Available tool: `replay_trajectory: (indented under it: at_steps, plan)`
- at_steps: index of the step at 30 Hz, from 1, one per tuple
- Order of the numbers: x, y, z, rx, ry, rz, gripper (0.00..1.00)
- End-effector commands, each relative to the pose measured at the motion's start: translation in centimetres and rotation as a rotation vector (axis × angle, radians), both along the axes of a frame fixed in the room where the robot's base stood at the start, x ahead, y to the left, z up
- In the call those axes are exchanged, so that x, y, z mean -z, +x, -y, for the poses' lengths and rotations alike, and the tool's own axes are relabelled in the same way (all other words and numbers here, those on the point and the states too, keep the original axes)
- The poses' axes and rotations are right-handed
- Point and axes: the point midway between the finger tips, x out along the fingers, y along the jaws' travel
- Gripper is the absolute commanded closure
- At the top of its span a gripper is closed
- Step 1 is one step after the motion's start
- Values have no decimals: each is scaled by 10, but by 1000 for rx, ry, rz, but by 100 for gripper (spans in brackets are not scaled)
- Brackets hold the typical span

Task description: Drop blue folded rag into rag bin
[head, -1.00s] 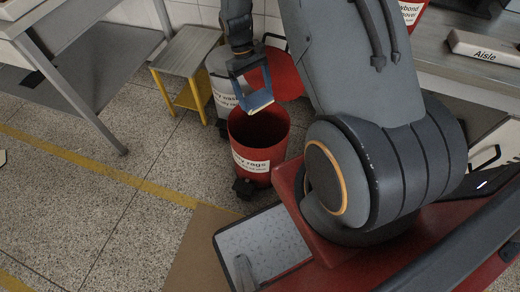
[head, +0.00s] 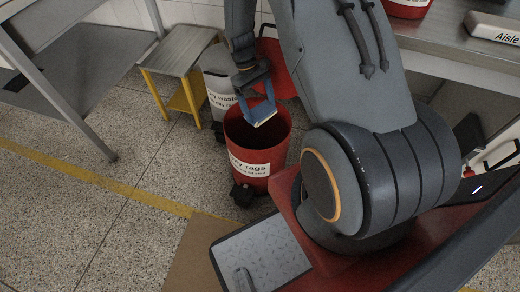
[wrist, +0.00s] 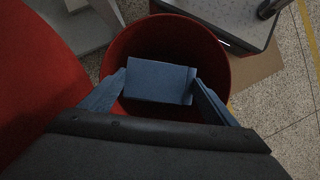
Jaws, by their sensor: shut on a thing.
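The red rag bin (head: 252,166), labelled with "rags", stands open on the floor left of my arm base. My gripper (head: 262,113) is above the bin's opening, pointing down. It is shut on the blue folded rag (head: 265,119), a flat blue piece with a pale edge. In the wrist view, the rag (wrist: 160,82) sits between the two blue fingertips of my gripper (wrist: 160,85), with the bin's red rim (wrist: 217,57) around it. The dark inside of the bin shows below the rag. The bin's bottom is hard to see.
A grey waste bin (head: 219,85) stands just behind the red bin, with a red lid raised nearby. A small step stool (head: 180,65) with yellow legs is at its left. A steel bench is at the far left. Speckled floor (head: 70,190) is clear at left front.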

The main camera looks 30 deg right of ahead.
Motion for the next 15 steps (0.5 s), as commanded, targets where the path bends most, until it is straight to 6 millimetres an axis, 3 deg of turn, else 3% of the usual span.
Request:
replay_trajectory:
  at_steps: [6,15]
  plan:
    - [23,0,0,0,0,0,36]
    - [24,0,0,0,0,0,36]
